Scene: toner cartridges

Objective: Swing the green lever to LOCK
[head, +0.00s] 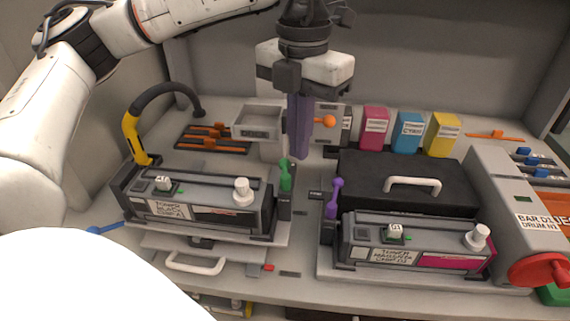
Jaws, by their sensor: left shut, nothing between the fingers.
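The green lever (286,174) stands upright at the right end of the black toner cartridge (200,207), on the left side of the bench. My left gripper (300,152) comes down from above, shut and empty. Its fingertips are just above and right of the green lever's top in the picture; I cannot tell whether they touch it. The lever's LOCK marking is too small to read. My right gripper is not in view.
A purple lever (333,198) stands beside the magenta cartridge (415,244). A black case (408,179) with a white handle lies behind it. A grey tray (257,122), an orange knob (328,122) and pink, blue and yellow boxes (407,132) stand farther back.

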